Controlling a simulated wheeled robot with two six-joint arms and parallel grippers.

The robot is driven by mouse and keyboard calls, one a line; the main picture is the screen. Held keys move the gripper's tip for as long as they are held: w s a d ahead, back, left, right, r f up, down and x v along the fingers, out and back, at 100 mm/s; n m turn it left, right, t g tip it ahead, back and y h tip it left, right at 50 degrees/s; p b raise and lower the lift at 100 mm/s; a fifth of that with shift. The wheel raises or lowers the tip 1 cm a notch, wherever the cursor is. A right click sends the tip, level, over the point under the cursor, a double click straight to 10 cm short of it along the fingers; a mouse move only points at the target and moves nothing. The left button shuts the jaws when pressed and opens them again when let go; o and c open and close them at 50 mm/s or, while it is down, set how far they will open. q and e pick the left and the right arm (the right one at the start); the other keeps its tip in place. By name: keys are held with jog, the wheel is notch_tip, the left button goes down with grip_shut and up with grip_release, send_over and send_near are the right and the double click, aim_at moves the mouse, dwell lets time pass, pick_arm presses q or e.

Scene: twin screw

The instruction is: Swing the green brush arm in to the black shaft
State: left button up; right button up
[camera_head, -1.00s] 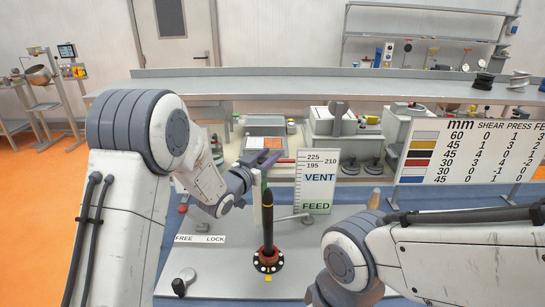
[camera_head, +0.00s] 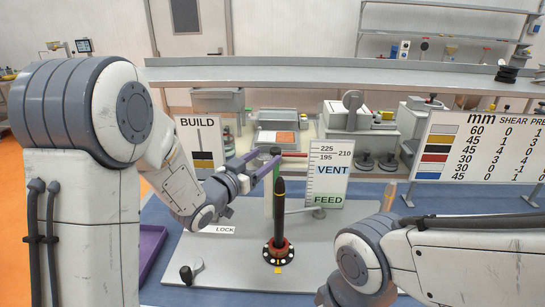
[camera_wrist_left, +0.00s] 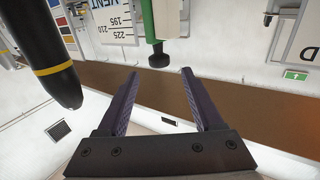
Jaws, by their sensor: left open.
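The black shaft (camera_head: 280,213) stands upright on a red-brown base with a black flange on the grey plate. In the left wrist view the shaft (camera_wrist_left: 52,58), with a yellow band, is at the upper left, outside the fingers. In the left wrist view the green arm (camera_wrist_left: 147,18) ends in a dark knob, ahead of the finger gap. My left gripper (camera_head: 270,168) is open, with purple fingers; in its wrist view the gap (camera_wrist_left: 157,95) is empty. My right gripper is out of view.
A VENT/FEED gauge board (camera_head: 329,174) stands behind the shaft, with a BUILD sign (camera_head: 200,142) behind my left arm. A purple tray (camera_head: 150,246) lies left of the plate. A black-knobbed lever (camera_head: 188,274) is at the plate's front left.

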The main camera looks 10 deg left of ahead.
pick_arm(q)
jog(key=shift+s+a, duration=0.3)
jog(key=shift+s, duration=0.35)
